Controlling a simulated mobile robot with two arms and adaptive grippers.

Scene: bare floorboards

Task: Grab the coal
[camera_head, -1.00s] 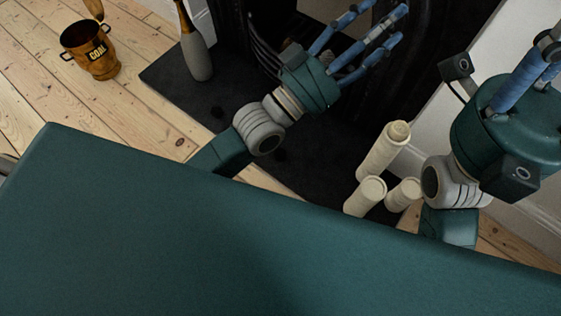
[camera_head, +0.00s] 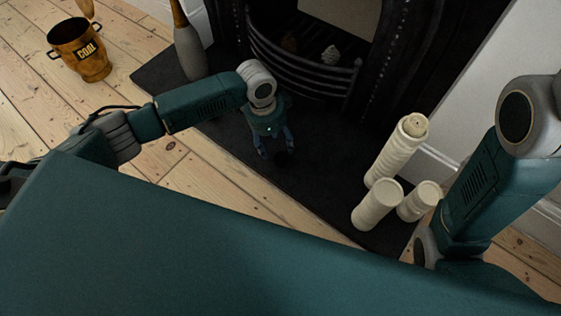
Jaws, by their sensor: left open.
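A copper bucket marked COAL (camera_head: 80,50) stands upright on the floorboards at the upper left. My left gripper (camera_head: 275,150) points down over the black hearth (camera_head: 330,180), in front of the fireplace grate. Its blue fingers are open, small and dark in the picture. I cannot make out a piece of coal between or under them; the hand and the dark hearth hide that spot. A pale lump (camera_head: 331,55) and a dim brownish lump (camera_head: 290,42) show inside the grate. My right gripper is out of view; only its arm shows at the right.
Several cream candles or pillars (camera_head: 397,152) stand on the hearth at the right. A grey and brown bottle-like thing (camera_head: 189,52) stands at the hearth's left end. The curved grate bars (camera_head: 300,75) rise behind my left gripper.

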